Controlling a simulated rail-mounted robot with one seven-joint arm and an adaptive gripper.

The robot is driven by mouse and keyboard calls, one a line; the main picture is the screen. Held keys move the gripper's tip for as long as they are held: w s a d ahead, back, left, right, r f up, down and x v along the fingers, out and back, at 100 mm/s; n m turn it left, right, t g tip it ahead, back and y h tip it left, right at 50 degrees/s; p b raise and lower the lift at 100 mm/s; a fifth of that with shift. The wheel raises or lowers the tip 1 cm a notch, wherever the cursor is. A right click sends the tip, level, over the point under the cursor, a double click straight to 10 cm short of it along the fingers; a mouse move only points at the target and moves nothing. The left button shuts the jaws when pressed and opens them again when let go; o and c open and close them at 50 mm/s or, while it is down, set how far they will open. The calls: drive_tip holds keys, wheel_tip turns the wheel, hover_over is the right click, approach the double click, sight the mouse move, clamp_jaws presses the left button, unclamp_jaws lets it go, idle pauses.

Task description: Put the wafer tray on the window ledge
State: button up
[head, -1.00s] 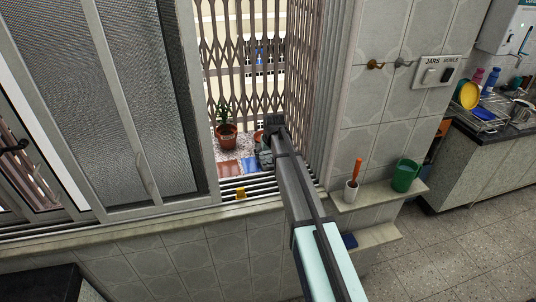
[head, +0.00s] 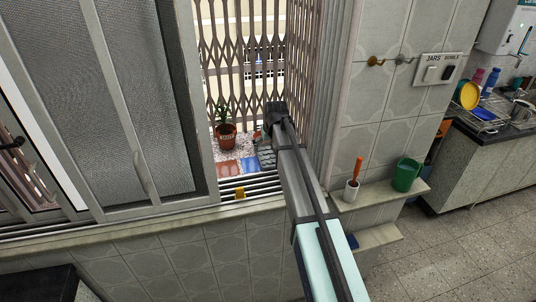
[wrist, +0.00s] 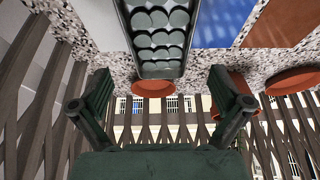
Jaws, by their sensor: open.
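The wafer tray is a dark grey tray holding several grey-green discs. It lies on the speckled window ledge (head: 240,151) beyond the sliding track, partly behind my arm, in the head view (head: 266,158). The wrist view shows one end of the tray (wrist: 160,73) at the top middle, resting on the ledge (wrist: 105,68). My gripper (wrist: 160,105) is open and empty, apart from the tray. In the head view my gripper (head: 275,107) is above and beyond the tray, near the folding grille; its fingertips are hard to make out there.
A potted plant (head: 226,136) stands left of the tray. Terracotta pots (wrist: 293,79) show near the fingers. Red (head: 229,168) and blue (head: 250,165) tiles lie beside the tray. The grille (head: 240,60) closes the far side. A yellow block (head: 240,192) sits on the track.

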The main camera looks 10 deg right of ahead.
drive_tip(key=shift+b+v, duration=0.55)
drive_tip(key=shift+v, duration=2.25)
